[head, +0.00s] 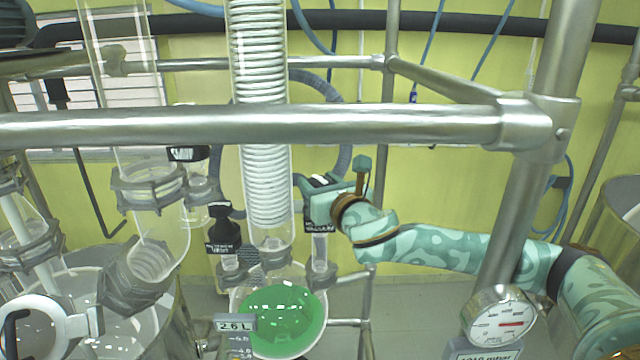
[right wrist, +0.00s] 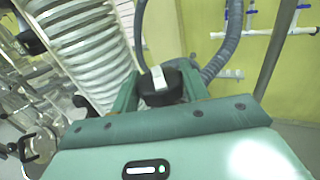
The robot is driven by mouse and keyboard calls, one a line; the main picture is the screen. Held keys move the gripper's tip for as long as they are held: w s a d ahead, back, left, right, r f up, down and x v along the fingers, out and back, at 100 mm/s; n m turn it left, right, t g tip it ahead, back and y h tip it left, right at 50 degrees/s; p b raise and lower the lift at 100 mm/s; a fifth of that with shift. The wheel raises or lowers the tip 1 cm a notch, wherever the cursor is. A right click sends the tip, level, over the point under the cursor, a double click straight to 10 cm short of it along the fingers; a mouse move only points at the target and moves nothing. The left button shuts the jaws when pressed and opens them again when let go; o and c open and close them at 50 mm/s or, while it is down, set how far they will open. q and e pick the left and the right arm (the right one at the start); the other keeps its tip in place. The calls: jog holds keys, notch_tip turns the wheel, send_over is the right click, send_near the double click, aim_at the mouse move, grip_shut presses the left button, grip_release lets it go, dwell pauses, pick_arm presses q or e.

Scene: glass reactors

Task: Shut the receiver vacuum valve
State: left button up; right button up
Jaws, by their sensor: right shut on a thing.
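My right gripper (head: 316,188) reaches in from the right, behind the front steel rail. It is shut on a black valve knob with a white stripe (head: 320,181), on top of a short glass neck (head: 319,250) with a black label. In the right wrist view the black knob (right wrist: 160,83) sits between the two green fingers, its white stripe facing up. The label is too small to read surely. A second black knob (head: 220,212) stands on a labelled neck to the left. The receiver flask (head: 280,318) below holds green liquid. My left gripper is not in view.
A glass condenser with a white coil (head: 258,120) stands just left of my right gripper. A steel rail (head: 250,124) crosses in front. A dial gauge (head: 500,318) sits at the lower right. Grey hose (head: 340,100) loops behind the knob.

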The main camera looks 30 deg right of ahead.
jog(key=shift+r, duration=0.1)
dwell(0.4)
jog(key=o, duration=1)
jog(key=shift+d, duration=0.1)
